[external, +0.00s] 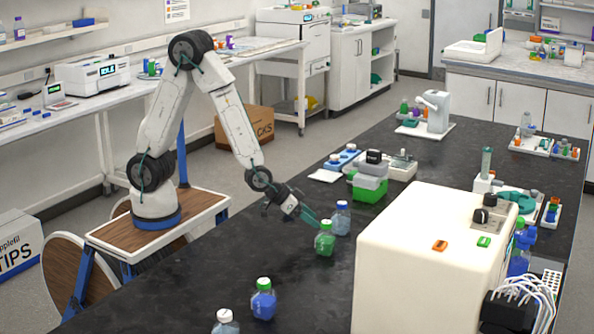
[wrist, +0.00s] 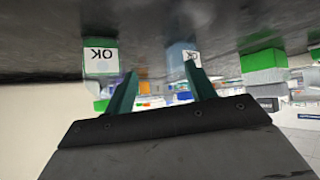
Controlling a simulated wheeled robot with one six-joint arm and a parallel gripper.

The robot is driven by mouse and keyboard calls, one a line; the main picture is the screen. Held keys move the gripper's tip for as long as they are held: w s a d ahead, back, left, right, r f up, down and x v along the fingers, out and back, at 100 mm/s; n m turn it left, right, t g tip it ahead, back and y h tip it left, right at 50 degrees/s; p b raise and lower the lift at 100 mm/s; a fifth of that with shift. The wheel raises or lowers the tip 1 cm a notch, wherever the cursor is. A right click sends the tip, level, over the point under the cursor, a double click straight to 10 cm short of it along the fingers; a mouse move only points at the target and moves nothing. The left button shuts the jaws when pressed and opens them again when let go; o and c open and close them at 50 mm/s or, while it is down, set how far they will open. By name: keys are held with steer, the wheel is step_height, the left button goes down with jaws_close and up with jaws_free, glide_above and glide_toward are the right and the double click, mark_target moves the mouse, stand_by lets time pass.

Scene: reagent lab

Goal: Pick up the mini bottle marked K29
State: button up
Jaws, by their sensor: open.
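Several small bottles stand on the black bench. No label can be read in the external view. In the wrist view, which is upside down, the green bottle (wrist: 101,68) is beyond the left finger. The pale bottle (wrist: 177,57) is beyond the right finger's tip.
A blue bottle with a green cap (external: 263,300) and a clear bottle with a white cap (external: 225,323) stand nearer the camera. A large cream machine (external: 425,260) stands right of the bottles. A green and grey box (external: 370,183) is behind them. The bench left of the bottles is bare.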

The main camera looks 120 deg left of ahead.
mark_target(340, 203)
steer(key=w+a+r+t+y, duration=0.2)
steer(key=a+r+y, duration=0.2)
steer(key=a+r, duration=0.1)
steer(key=shift+n, duration=0.4)
steer(key=x, duration=0.6)
steer(key=shift+w+a+f, duration=0.15)
steer(key=shift+w+f, duration=0.05)
steer(key=shift+f, duration=0.1)
jaws_close()
